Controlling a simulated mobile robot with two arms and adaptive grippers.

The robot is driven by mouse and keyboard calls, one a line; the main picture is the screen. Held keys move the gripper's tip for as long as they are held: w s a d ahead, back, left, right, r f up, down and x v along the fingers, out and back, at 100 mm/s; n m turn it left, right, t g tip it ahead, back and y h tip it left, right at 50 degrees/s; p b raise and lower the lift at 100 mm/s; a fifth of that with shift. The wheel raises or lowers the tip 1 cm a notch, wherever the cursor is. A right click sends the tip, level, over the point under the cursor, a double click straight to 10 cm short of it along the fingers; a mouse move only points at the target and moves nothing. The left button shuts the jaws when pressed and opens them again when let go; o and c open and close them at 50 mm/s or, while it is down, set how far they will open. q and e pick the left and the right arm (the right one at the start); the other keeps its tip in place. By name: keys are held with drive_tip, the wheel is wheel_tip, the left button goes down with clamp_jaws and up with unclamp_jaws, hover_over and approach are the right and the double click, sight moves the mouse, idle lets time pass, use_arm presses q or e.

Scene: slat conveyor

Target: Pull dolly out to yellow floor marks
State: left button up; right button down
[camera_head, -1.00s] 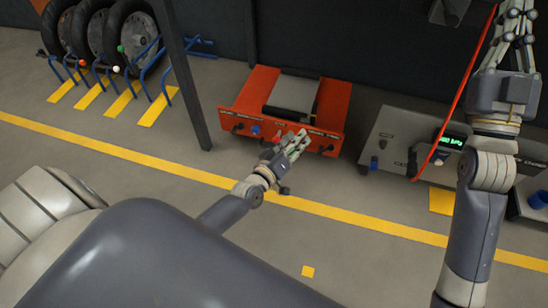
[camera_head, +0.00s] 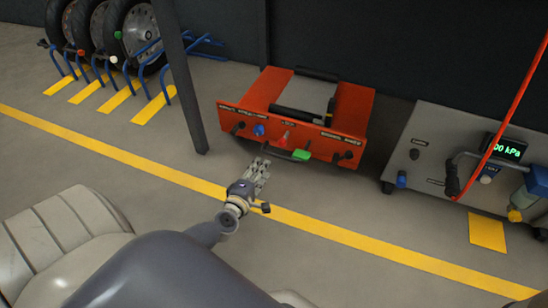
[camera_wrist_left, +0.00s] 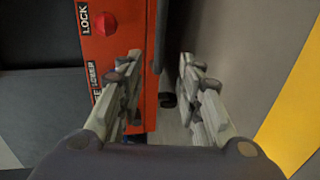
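The dolly is an orange-red low unit (camera_head: 345,112) with a grey top panel, standing by the dark wall. Its front has black labels, a blue knob (camera_head: 259,130), a red part (camera_head: 283,140) and a green part (camera_head: 301,154). A dark bar runs along its front. My left gripper (camera_head: 262,163) is just in front of the dolly, low and left of its middle. In the left wrist view my gripper (camera_wrist_left: 168,80) is open; the dark bar (camera_wrist_left: 158,40) shows between the fingers, nearer the left one. I cannot tell contact. My right gripper is out of view.
A yellow line (camera_head: 340,238) crosses the floor in front of the dolly. A dark post (camera_head: 183,75) stands left of it. A grey unit (camera_head: 425,145) with a display and a yellow floor patch (camera_head: 487,232) are at right. A red hose hangs there. Tyres (camera_head: 130,35) stand back left.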

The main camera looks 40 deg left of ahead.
sight(272, 152)
use_arm(q)
drive_tip(key=b+x, duration=0.4)
drive_tip(key=x, duration=0.4)
drive_tip(key=shift+w+f, duration=0.2)
drive_tip(key=shift+w, duration=0.05)
drive_tip(key=shift+b+x, duration=0.5)
drive_tip(key=shift+x, duration=0.35)
drive_tip(key=shift+r, duration=0.2)
clamp_jaws()
